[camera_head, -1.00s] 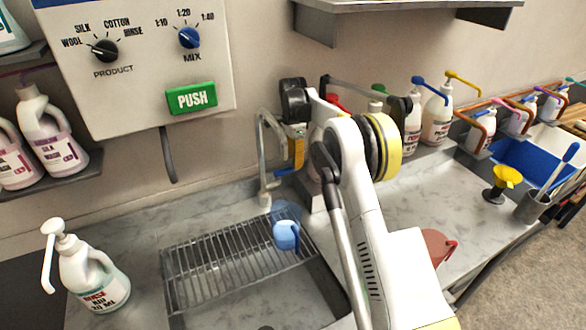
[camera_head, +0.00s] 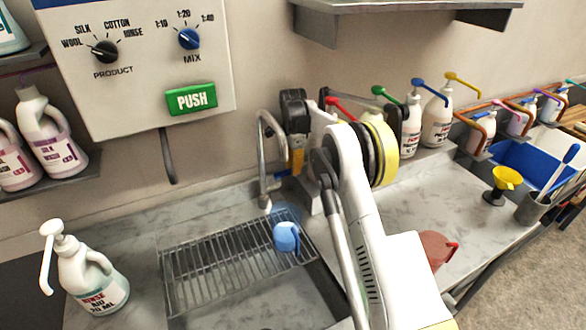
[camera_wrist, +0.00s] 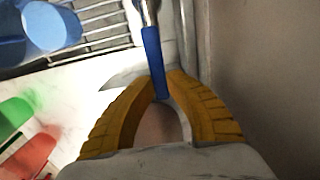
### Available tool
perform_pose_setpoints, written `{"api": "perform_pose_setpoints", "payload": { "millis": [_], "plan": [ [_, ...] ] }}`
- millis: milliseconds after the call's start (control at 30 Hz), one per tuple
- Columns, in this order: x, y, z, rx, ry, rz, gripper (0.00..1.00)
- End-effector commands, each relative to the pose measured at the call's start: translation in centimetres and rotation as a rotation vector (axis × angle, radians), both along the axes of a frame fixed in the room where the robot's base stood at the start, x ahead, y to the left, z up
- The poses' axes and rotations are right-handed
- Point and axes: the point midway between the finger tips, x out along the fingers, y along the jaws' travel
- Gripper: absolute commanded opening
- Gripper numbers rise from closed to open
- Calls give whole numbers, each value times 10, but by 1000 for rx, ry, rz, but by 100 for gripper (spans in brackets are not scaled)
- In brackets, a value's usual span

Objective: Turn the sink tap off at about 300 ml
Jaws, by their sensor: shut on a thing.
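The grey sink tap (camera_head: 264,160) rises behind the sink, with its spout above the drain rack. A blue jug (camera_head: 286,236) stands on the rack under the spout. It also shows in the wrist view (camera_wrist: 52,27). I cannot make out a water stream or the level in the jug. My gripper (camera_wrist: 163,84) is at the tap, with its yellow fingers shut on the tap's blue lever (camera_wrist: 152,55). In the head view my gripper (camera_head: 296,160) is partly hidden by my arm.
The wire drain rack (camera_head: 205,275) covers part of the sink. A white rinse bottle (camera_head: 88,272) stands on the left. Pump bottles (camera_head: 437,118), a yellow funnel (camera_head: 504,182) and a red jug (camera_head: 438,248) are on the right. A dosing panel (camera_head: 140,75) hangs above.

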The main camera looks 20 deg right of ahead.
Motion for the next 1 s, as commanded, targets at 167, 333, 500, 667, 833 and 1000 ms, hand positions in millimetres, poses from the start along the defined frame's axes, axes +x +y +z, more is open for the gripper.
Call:
{"api": "perform_pose_setpoints", "payload": {
  "millis": [167, 333, 500, 667, 833, 1000],
  "plan": [
    [-9, -1, -2, 1, 1, -146, 0],
    [-17, -1, -2, 1, 1, -287, 0],
    [-18, -1, -2, 0, 1, -311, 0],
    [-18, -1, -1, 0, 1, -309, 20],
    [-18, -1, -1, 0, 1, -308, 40],
    [-18, -1, -1, 0, 1, -308, 40]
  ]
}}
